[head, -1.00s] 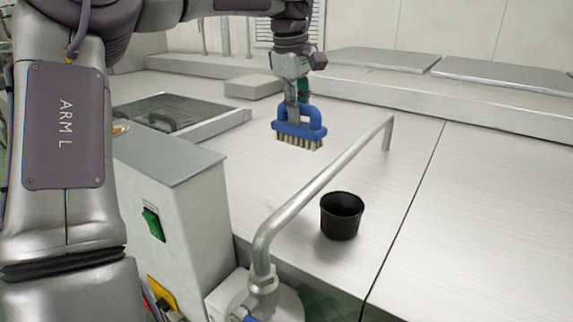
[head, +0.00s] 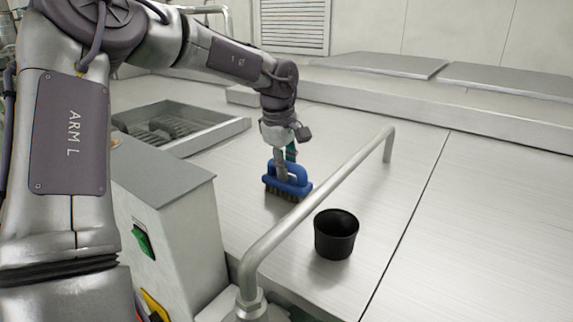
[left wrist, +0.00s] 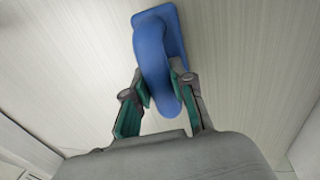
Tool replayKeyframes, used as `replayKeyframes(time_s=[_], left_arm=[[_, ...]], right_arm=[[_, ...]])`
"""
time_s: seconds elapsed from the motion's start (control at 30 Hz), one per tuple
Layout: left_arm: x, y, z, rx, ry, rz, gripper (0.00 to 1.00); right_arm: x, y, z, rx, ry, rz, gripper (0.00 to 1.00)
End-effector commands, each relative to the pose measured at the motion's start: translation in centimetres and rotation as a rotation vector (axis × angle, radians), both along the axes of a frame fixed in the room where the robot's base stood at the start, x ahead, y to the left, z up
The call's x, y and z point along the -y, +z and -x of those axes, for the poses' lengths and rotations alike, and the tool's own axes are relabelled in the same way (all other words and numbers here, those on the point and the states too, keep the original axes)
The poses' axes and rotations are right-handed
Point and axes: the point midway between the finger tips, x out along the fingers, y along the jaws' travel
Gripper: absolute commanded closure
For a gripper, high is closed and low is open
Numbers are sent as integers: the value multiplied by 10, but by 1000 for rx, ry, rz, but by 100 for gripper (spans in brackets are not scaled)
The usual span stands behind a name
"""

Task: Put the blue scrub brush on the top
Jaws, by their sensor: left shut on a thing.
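The blue scrub brush (head: 290,184) has a loop handle and bristles facing down. In the head view it is at the metal top (head: 400,205), behind the bent pipe; its bristles look to be at or just above the surface, and I cannot tell whether they touch. My left gripper (head: 283,168) is shut on the brush's handle from above. In the left wrist view, the green-padded fingers of the left gripper (left wrist: 160,98) close on both sides of the blue handle of the brush (left wrist: 150,50). My right gripper is not in view.
A bent metal pipe (head: 320,194) rises in front of the brush. A black cup (head: 336,236) stands on the top to the right of the pipe. A sunken basin (head: 180,125) lies at the back left, and a grey box with a green switch (head: 142,241) stands at the front left. The right side of the top is clear.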

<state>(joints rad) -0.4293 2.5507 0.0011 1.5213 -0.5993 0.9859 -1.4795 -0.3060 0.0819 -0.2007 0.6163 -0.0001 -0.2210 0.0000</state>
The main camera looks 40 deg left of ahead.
Motion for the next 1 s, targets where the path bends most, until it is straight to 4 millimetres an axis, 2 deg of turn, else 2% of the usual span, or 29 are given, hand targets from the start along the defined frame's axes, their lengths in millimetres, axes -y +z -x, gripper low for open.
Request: replayKeyframes(time_s=[0.03,0.17,0.2,0.57,0.67,1.0], left_arm=[[0,-2,0,0,0,0,75],[0,-1,0,0,0,0,53],[0,-1,0,0,0,0,51],[0,4,0,3,0,0,51],[0,17,2,6,0,-1,51],[2,86,17,5,1,1,51]], right_arm=[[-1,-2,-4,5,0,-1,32],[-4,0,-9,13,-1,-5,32],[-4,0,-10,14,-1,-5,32],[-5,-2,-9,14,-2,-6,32],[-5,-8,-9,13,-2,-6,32],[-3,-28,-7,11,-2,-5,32]])
